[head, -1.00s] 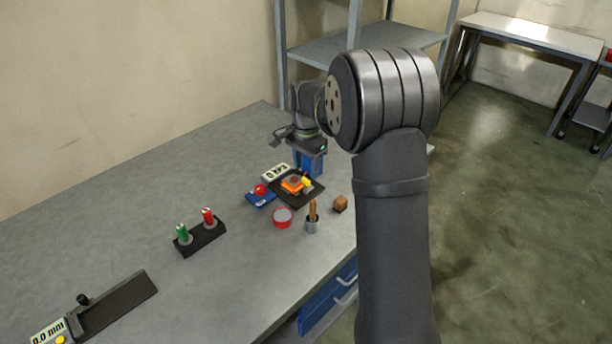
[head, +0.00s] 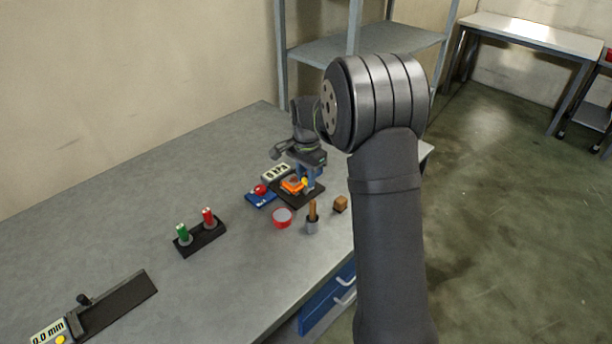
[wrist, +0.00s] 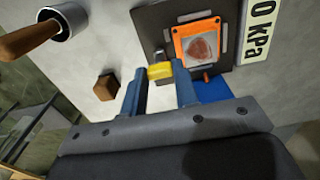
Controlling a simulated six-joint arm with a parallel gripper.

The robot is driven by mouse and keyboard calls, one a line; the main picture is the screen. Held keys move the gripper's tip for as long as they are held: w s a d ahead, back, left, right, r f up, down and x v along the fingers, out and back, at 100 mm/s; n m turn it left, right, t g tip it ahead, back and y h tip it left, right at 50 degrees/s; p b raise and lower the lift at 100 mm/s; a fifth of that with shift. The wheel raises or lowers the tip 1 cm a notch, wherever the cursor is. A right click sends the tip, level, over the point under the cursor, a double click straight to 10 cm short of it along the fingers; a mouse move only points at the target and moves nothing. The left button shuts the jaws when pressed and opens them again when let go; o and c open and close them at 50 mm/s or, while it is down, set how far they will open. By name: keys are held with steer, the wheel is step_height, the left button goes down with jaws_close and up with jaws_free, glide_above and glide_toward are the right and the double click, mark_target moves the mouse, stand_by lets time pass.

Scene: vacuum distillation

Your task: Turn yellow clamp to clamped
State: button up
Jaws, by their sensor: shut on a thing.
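The yellow clamp (wrist: 160,71) sits on the black plate (wrist: 147,20), beside the orange frame (wrist: 178,46) with a reddish picture inside. It also shows in the head view (head: 304,182), partly covered by my fingers. My gripper (wrist: 158,69) has its blue fingertips on either side of the clamp and is shut on it. In the head view, my gripper (head: 310,186) is down at the plate's right part. Whether the clamp's handle is turned cannot be told.
A 0 kPa display (head: 276,173) and a blue base with a red knob (head: 260,197) stand left of the plate. A red-rimmed dish (head: 282,217), a metal cup with a wooden handle (head: 312,226) and a brown block (head: 340,204) are in front.

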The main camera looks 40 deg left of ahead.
steer(key=n, duration=0.4)
steer(key=shift+n, duration=0.3)
steer(key=n, duration=0.9)
steer(key=shift+n, duration=2.2)
steer(key=shift+o, duration=0.2)
steer(key=o, duration=1)
steer(key=shift+c, duration=0.2)
